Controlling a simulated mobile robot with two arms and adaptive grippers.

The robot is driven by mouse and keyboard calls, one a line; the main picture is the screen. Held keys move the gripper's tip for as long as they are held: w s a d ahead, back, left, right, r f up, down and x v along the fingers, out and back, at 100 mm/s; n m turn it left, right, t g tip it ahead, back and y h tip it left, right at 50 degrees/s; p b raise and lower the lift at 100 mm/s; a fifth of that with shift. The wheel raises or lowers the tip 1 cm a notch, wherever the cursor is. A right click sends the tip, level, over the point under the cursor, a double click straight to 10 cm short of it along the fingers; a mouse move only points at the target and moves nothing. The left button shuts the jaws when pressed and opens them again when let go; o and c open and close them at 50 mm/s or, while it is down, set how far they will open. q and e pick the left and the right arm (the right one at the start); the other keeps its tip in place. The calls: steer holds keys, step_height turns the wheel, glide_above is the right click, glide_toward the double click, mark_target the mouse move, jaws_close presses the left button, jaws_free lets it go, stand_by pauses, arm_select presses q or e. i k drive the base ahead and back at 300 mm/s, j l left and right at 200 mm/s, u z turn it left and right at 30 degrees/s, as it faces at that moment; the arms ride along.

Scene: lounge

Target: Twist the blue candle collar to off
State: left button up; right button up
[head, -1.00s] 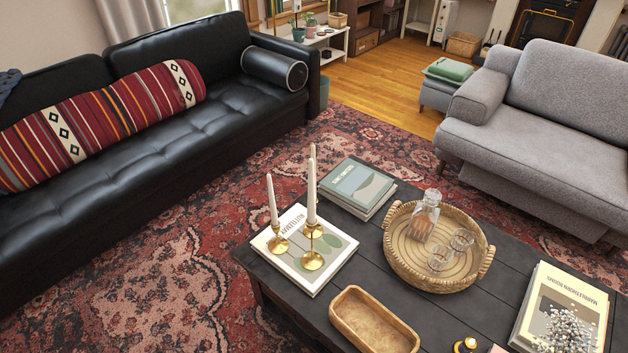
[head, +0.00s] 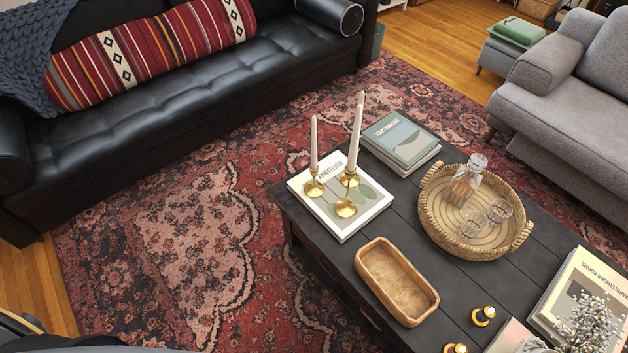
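White taper candles (head: 356,140) stand upright in brass holders (head: 346,208) on a book on the dark coffee table (head: 350,245). I can make out no blue candle and no blue collar in the head view. Two small black and gold round objects, one near the table's front edge (head: 455,348) and one a little further back (head: 483,316), are too small to identify. Neither of my grippers is in view.
On the table are a wooden tray (head: 372,281), a woven tray (head: 433,222) with a decanter (head: 463,185) and glasses, stacked books (head: 401,139), and a dried plant (head: 590,325). A black sofa (head: 190,125) stands left, a grey sofa (head: 560,115) right. Patterned rug (head: 180,240) lies open between.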

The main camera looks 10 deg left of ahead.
mark_target(488, 312)
steer(key=z, duration=1.55)
